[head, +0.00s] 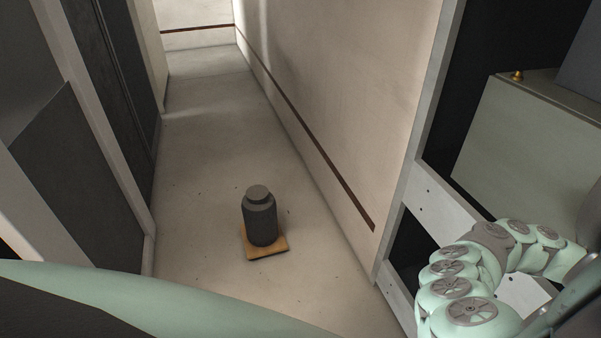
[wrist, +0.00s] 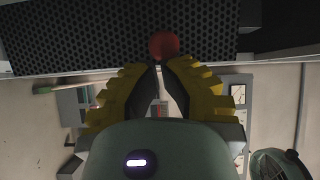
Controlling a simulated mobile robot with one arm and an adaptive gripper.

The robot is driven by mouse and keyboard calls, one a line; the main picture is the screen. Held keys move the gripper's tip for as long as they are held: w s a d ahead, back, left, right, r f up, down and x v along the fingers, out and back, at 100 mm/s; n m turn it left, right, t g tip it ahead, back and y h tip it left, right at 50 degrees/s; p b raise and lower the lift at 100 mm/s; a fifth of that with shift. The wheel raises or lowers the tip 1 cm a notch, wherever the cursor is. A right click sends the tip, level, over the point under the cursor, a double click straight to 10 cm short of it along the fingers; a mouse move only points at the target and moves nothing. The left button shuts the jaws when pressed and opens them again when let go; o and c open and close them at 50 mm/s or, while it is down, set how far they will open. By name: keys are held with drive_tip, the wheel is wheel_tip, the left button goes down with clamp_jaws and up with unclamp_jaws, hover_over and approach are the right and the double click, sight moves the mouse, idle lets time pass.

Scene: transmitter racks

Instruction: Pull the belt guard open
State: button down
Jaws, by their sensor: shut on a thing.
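The belt guard (wrist: 90,38) is a dark perforated panel across the top of the wrist view, with a pale edge along its bottom. A round red knob (wrist: 163,45) sits at its lower edge. My gripper (wrist: 160,65) has yellow and black fingers that come together at the knob. It is shut on the knob, and the tips partly hide where they meet it. The head view shows my arm at the lower right, but neither the gripper nor the guard can be made out there.
In the head view, a dark canister (head: 260,218) stands on a small wooden board (head: 266,245) on the corridor floor. A rack with a grey-green cabinet (head: 530,140) is at the right, and dark panels (head: 75,160) are at the left. The floor beyond the canister is clear.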

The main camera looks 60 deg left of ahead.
drive_tip(key=shift+w+a+b, duration=0.3)
drive_tip(key=shift+a+b, duration=0.15)
drive_tip(key=shift+a, duration=0.05)
idle(0.7)
idle(0.7)
